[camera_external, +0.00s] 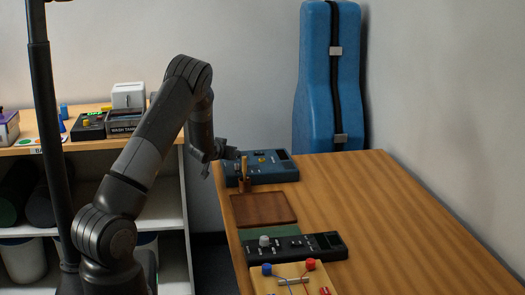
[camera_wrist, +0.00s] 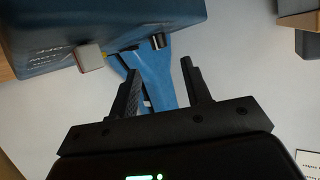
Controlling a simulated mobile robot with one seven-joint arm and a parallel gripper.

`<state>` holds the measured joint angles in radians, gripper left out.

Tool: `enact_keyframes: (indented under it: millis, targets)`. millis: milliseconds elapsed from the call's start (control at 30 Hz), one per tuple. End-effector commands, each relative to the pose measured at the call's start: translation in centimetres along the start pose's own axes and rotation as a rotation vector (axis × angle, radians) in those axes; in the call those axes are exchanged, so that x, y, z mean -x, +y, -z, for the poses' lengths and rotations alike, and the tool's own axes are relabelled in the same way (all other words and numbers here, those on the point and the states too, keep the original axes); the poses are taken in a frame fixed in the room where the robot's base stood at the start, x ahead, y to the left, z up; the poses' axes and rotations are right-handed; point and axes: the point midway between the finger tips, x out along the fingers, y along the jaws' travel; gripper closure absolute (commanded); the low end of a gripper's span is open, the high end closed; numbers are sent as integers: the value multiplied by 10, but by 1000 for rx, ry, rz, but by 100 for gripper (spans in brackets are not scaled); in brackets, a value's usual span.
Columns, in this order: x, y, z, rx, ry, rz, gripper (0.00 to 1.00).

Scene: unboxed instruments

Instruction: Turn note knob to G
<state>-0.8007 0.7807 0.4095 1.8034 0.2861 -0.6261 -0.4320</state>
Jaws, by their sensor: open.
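A blue device (camera_external: 276,171) with small controls and a dark display stands at the far left of the wooden table. A black device (camera_external: 310,249) with a pale round knob (camera_external: 264,241) stands nearer. I cannot read which knob is the note knob, or any setting. My gripper (camera_external: 232,153) is beside the far left edge of the blue device. In the wrist view my gripper (camera_wrist: 160,68) is open with nothing between its fingers. The blue device (camera_wrist: 120,18) fills the upper left there, with a grey block-like control (camera_wrist: 89,58) and a dark round knob (camera_wrist: 158,41) beyond the fingertips.
A blue instrument case (camera_external: 312,90) stands behind the table (camera_external: 400,220). A wooden upright piece (camera_external: 244,170) stands before the blue device. A brown mat (camera_external: 263,208) and a wired board (camera_external: 290,280) lie nearer. The table's right side is clear. A shelf (camera_external: 160,212) stands left.

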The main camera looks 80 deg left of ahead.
Motion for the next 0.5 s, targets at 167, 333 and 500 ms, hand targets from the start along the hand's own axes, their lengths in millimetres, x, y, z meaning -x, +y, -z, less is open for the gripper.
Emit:
enact_keyframes:
  millis: [167, 333, 500]
  targets:
    - [-34, 0, -1, -2, 0, -1, 56]
    - [-57, 0, 0, -1, 1, -1, 56]
    - [-70, 0, 0, 0, 1, -1, 56]
